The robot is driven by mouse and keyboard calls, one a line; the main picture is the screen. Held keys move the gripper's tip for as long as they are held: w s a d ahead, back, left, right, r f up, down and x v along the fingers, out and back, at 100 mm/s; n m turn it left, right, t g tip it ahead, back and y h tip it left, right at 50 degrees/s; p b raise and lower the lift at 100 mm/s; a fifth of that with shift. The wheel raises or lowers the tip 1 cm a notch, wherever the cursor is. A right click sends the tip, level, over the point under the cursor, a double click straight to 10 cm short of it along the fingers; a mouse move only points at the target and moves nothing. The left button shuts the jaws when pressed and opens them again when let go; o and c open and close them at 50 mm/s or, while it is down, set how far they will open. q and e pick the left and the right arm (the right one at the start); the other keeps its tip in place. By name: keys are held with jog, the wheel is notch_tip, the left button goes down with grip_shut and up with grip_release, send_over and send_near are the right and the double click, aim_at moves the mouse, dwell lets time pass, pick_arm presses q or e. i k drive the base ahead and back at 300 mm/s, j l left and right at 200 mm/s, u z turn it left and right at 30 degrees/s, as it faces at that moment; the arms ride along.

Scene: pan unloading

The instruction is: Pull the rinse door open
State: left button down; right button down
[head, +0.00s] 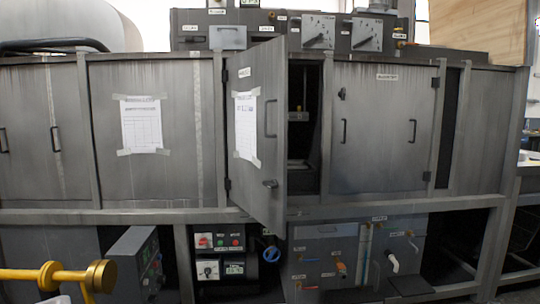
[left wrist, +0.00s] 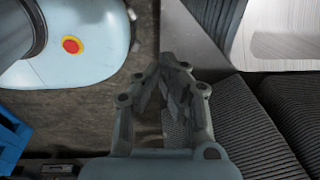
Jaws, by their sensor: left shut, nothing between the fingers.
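A grey metal door (head: 258,150) in the middle of the cabinet front stands swung out, hinged at its left edge. It has a taped paper sheet, an upright handle (head: 270,118) and a lower latch (head: 270,184). Its small label is too small to read, so I cannot tell by name that it is the rinse door. A dark opening (head: 304,125) shows to its right. My left gripper (left wrist: 163,68) is shut and empty in the left wrist view, over the floor and away from any door. Neither gripper shows in the head view.
A closed door (head: 382,125) with two handles is right of the opening. A closed panel (head: 150,130) with a paper sheet is to the left. Control boxes (head: 222,255) and pipework (head: 345,262) sit below. A yellow bar with a brass-coloured knob (head: 100,276) is at the lower left.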

aim_at(255, 78)
jog(key=i+l+u, duration=0.2)
jog(key=u, duration=0.15)
jog(key=i+l+u, duration=0.7)
